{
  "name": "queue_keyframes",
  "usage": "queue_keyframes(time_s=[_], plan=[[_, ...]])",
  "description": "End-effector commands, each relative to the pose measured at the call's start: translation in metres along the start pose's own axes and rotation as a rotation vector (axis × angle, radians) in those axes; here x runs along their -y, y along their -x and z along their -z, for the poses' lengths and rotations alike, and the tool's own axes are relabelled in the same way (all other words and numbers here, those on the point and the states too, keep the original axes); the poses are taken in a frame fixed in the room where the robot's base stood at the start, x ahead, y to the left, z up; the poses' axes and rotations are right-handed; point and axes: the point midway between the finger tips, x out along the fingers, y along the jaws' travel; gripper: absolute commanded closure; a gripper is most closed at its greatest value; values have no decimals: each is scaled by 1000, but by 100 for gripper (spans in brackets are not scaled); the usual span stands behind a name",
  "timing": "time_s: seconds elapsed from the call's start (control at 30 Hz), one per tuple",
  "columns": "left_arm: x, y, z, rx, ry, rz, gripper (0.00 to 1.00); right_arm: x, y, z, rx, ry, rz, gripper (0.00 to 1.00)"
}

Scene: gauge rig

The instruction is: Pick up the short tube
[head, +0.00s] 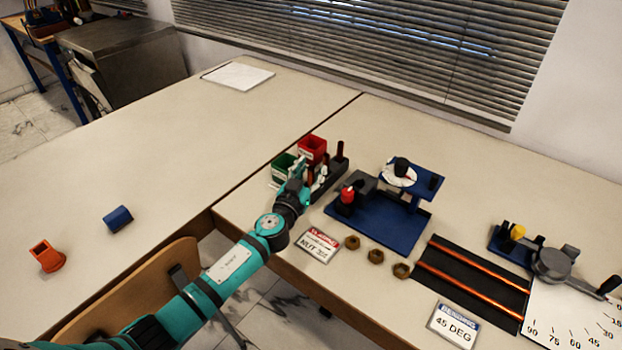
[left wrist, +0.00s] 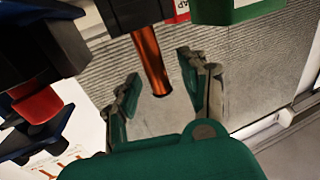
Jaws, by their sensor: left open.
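A copper tube (left wrist: 150,62) shows in the left wrist view, with one end in a dark block (left wrist: 135,14). Its free end lies between the two spread fingers of my left gripper (left wrist: 162,92). The gripper is open and I see a gap on both sides of the tube. In the head view my left gripper (head: 308,182) is at the dark rack (head: 335,178), beside the bins, and partly hides it. A dark reddish tube (head: 339,150) stands upright at the rack's far end. I cannot tell whether these are the same tube. My right gripper is not in view.
A red bin (head: 312,147) and a green bin (head: 283,168) stand close by my left gripper. A blue gauge stand (head: 375,225) is just right of it. Several brown nuts (head: 376,256) and two long copper tubes (head: 470,289) lie nearer. The left table is mostly clear.

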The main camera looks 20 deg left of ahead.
Motion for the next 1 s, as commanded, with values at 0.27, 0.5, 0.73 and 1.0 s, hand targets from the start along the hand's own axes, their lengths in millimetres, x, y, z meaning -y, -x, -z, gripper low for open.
queue_keyframes(time_s=[0.27,0.5,0.73,1.0], plan=[[0,0,0,0,0,0,65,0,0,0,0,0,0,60],[0,0,0,0,-1,0,96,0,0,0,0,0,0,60],[0,0,0,0,-1,0,100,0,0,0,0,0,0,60],[0,0,0,0,-1,0,100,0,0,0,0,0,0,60]])
